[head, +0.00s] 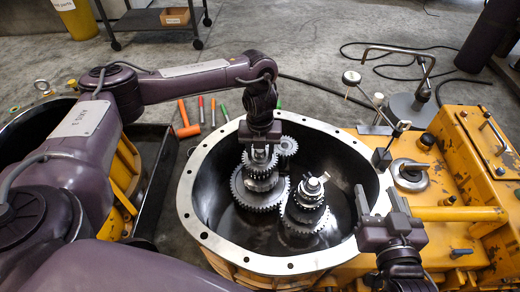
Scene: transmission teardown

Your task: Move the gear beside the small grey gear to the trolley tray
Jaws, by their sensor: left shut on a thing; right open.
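The small grey gear (287,146) sits at the back inside the round housing. Beside it, to its front left, is a stacked grey gear (258,201) with a wide toothed wheel at the bottom and smaller wheels above. My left gripper (260,151) comes down from above and is shut on the top of this stack, hiding part of it. The stack appears upright and low in the housing; I cannot tell whether it is lifted. My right gripper (380,199) is open and empty over the housing's right rim. The trolley (140,20) stands on the floor at the back left.
A second gear stack (306,208) with a bright shaft top stands close on the right in the housing (209,229). An orange box (175,16) sits on the trolley. Hand tools, including an orange hammer (186,121), lie behind the housing. Yellow machinery (455,165) fills the right.

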